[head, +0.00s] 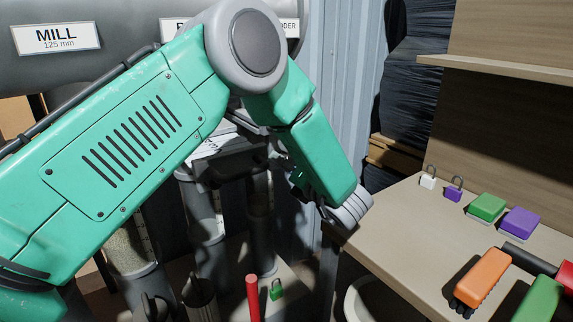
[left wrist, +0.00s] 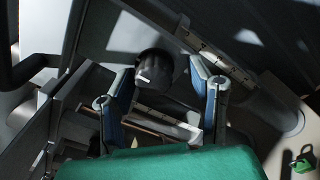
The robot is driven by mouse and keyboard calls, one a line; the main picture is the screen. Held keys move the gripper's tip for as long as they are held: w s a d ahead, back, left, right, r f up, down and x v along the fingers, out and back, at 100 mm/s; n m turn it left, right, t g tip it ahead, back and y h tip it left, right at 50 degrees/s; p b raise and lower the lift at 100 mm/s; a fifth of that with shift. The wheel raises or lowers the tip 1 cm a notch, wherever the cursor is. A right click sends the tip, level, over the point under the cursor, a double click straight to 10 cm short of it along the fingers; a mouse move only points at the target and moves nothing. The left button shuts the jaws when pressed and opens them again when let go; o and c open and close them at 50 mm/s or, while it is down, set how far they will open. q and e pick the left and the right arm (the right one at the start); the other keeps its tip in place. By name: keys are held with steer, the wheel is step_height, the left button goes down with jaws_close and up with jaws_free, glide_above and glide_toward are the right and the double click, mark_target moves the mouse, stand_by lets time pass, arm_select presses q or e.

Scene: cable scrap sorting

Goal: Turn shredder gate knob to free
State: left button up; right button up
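A round dark knob (left wrist: 154,68) with a white mark on its face shows in the left wrist view. My left gripper (left wrist: 160,72) is open, with one blue-and-grey finger on each side of the knob. A gap shows between the knob and the right finger; I cannot tell whether the left finger touches it. In the head view my left gripper (head: 302,184) is mostly hidden by my teal forearm, and the knob is hidden there. My right gripper is not in view.
A workbench (head: 400,240) at right holds a white padlock (head: 428,178), a purple padlock (head: 454,189), and green and purple blocks. A green padlock (head: 276,289) and red upright rod (head: 253,297) are low centre. Grey pipes (head: 204,220) stand behind my arm.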

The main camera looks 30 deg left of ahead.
arm_select(q)
steer(key=shift+d+r, duration=0.1)
steer(key=shift+r, duration=0.05)
steer(key=v, duration=1.2)
